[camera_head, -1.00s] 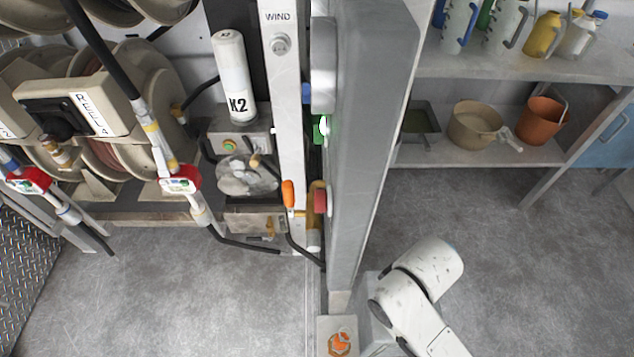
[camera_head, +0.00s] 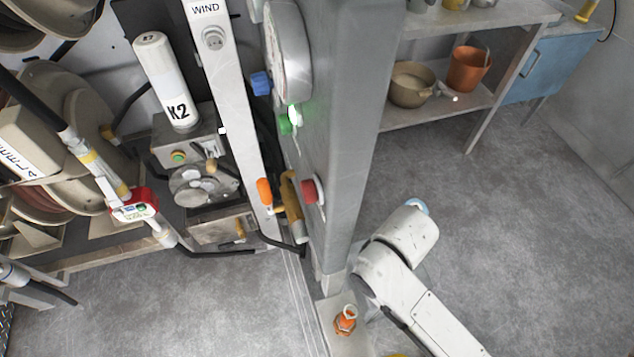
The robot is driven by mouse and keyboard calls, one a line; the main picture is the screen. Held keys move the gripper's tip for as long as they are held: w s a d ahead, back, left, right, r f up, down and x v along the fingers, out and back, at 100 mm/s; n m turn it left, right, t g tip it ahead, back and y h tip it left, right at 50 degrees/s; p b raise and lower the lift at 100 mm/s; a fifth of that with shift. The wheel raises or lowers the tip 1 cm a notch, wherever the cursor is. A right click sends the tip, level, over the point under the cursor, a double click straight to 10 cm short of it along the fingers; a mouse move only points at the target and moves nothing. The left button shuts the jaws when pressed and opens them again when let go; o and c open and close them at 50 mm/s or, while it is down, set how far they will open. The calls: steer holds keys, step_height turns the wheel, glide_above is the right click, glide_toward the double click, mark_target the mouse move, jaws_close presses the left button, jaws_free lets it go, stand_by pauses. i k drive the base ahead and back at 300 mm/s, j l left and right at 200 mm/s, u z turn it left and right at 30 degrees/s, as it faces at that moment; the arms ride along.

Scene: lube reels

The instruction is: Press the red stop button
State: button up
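The red button (camera_head: 309,191) sticks out from the left face of a grey upright column, low on it. It is seen from the side. A lit green button or lamp (camera_head: 292,117) sits above it on the same face, and a round gauge above that. My white arm shows at the lower right, to the right of the column and apart from the red button. My gripper's fingers cannot be made out in this view.
The grey column (camera_head: 352,130) stands between my arm and the button's face. A yellow-brown handle (camera_head: 291,207) and an orange grip (camera_head: 265,191) are just left of the button. Hose reels fill the left. A shelf with an orange bucket (camera_head: 469,69) is at the back right. The right floor is clear.

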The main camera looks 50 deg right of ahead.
mark_target(308, 189)
steer(key=k+j+z, duration=0.4)
steer(key=j, duration=0.2)
steer(key=k+j+z, duration=0.1)
steer(key=j, duration=0.3)
steer(key=k, duration=0.1)
